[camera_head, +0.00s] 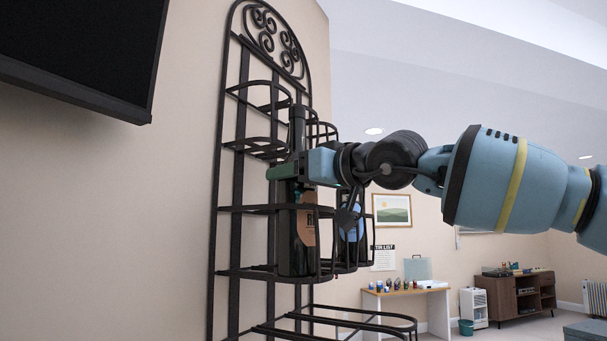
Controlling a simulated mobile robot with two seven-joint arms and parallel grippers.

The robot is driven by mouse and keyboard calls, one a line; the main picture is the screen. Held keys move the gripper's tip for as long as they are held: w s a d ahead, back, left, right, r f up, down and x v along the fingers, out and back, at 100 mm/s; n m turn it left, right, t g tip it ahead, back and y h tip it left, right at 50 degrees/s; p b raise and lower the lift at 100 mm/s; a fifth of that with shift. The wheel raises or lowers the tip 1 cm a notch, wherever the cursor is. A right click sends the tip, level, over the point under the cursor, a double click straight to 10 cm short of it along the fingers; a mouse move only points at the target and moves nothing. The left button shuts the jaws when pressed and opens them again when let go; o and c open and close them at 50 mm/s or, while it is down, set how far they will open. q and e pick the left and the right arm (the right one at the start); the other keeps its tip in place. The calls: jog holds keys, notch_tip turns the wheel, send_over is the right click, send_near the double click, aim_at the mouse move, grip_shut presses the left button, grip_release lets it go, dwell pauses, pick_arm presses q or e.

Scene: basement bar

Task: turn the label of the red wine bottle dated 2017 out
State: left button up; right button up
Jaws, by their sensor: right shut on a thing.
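A dark wine bottle (289,248) stands upright in a middle tier of the black metal wall rack (238,180). An orange-brown label with dark lettering shows on its right side; I cannot read a date on it. My right gripper (287,171) comes in from the right and is shut on this bottle at its upper part, below the neck. A second bottle with a blue label (351,222) stands to its right in the rack, partly hidden by the rack's bars and my wrist. My left gripper is not in view.
The rack's scrolled top and its upper and lower holders look empty. A black screen (75,50) hangs at the upper left. A white desk (408,290) with small items and a brown cabinet (519,294) stand far behind at the right.

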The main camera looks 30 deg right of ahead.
jog(key=shift+w+f+n+y, duration=0.2)
jog(key=shift+f+n+y, duration=0.15)
jog(key=shift+y, duration=0.25)
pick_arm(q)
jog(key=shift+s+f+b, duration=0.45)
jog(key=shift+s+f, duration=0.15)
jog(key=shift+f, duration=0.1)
pick_arm(e)
jog(key=shift+s+d+r+n+g+y, duration=0.1)
jog(key=shift+s+r+n+g+y, duration=0.1)
jog(key=shift+n+g+y, duration=0.35)
jog(key=o, duration=0.8)
jog(key=shift+r, duration=0.1)
